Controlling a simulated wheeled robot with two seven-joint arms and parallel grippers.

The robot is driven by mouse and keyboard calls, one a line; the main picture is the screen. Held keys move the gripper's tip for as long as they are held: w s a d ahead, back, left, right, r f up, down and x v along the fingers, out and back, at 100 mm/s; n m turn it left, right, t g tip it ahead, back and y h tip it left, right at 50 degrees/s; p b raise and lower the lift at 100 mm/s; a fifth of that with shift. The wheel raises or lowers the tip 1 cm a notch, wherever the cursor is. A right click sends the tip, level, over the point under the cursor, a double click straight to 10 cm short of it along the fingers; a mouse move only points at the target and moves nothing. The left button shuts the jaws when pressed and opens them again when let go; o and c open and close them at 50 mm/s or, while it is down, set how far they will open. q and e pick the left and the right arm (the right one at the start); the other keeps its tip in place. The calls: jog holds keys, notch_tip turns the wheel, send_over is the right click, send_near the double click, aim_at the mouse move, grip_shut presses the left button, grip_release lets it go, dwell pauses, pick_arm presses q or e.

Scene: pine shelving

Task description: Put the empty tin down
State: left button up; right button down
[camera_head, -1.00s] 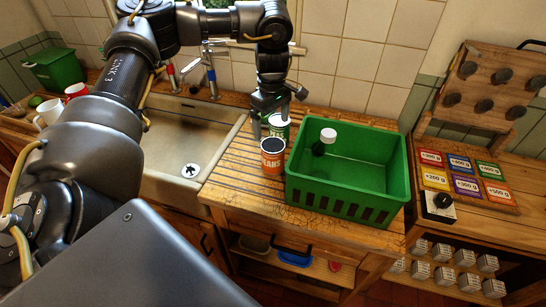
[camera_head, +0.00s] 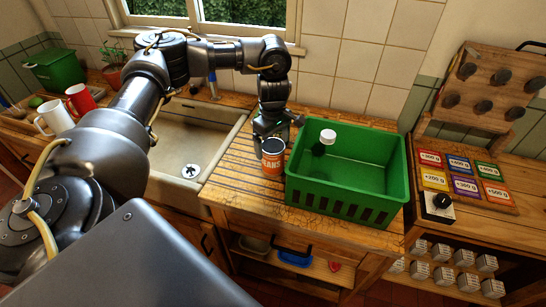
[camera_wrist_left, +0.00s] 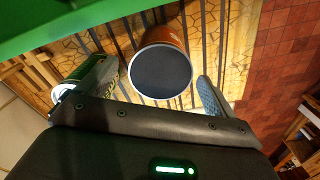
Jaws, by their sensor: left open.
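An orange tin (camera_head: 273,156) with a dark top and pale rim stands upright on the slatted wooden counter, just left of the green crate. My left gripper (camera_head: 274,138) is open, low behind this tin in the head view. In the left wrist view, the orange tin (camera_wrist_left: 161,68) shows between the two spread fingers; I cannot tell whether they touch it. A green-labelled tin (camera_wrist_left: 92,70) is by the left finger in that view and partly covered by it. In the head view the gripper hides that green tin. My right gripper is not in view.
The sink (camera_head: 190,140) lies to the left. A board of coloured weight cards (camera_head: 465,180) and a dial (camera_head: 440,203) are at right. Bare counter lies in front of the tin.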

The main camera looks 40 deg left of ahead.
pick_arm(q)
jog(key=shift+f, duration=1.8)
jog(key=shift+d, duration=0.1)
jog(key=shift+s, duration=0.1)
jog(key=shift+c, duration=0.4)
jog(key=c, duration=1.1)
jog(key=shift+o, duration=0.2)
jog(key=shift+r, duration=0.15)
jog(key=shift+r, duration=0.55)
jog(key=s+d+r+b, duration=0.3)
jog(key=s+d+r, duration=0.5)
jog(key=s+r, duration=0.3)
jog(key=shift+s+r, duration=0.25)
jog(key=shift+r, duration=0.1)
